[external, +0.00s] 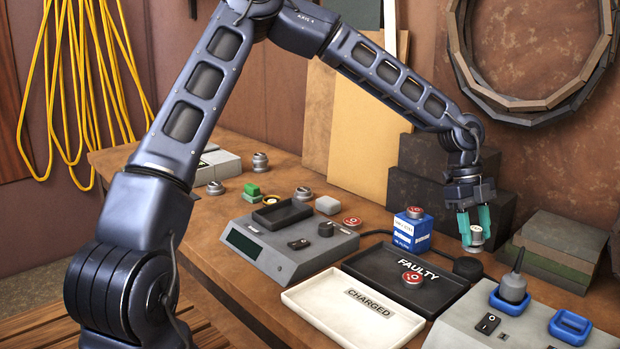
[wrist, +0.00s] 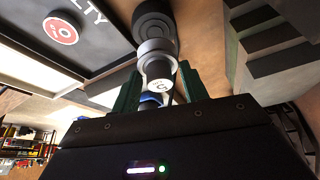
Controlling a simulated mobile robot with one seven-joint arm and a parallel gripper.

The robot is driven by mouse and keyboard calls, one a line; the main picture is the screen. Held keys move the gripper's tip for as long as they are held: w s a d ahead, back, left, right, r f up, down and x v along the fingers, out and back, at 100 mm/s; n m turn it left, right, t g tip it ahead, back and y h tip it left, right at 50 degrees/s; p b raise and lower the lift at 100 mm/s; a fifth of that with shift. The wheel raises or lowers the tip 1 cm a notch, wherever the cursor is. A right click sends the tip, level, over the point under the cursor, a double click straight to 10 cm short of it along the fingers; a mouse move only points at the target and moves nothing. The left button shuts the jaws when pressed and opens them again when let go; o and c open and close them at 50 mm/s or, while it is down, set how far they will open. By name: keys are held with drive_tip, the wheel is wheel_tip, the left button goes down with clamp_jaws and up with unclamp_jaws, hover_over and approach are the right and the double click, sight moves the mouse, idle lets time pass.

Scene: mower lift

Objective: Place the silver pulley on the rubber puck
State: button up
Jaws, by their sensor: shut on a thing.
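The silver pulley (external: 477,235) is between the teal fingers of my gripper (external: 475,241), which is shut on it in the air above the workbench. In the wrist view the pulley (wrist: 157,66) sits between the two fingertips, with its small marked end facing the camera. The rubber puck (external: 468,268) is a short black cylinder on the bench, just below the pulley and slightly left of it in the external view. In the wrist view the puck (wrist: 153,20) appears directly beyond the pulley. Whether they touch is not clear; a small gap seems to show in the external view.
A black FAULTY tray (external: 365,268) holding a red-topped disc (external: 412,279) lies left of the puck. A white CHARGED tray (external: 318,308) is in front. A grey charger (external: 460,325) stands at right. A blue box (external: 412,232) and dark blocks (external: 410,190) stand behind.

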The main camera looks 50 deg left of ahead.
drive_tip(key=shift+f, duration=1.85)
drive_tip(key=shift+f, duration=0.15)
drive_tip(key=o, duration=1.2)
drive_tip(key=shift+c, duration=0.2)
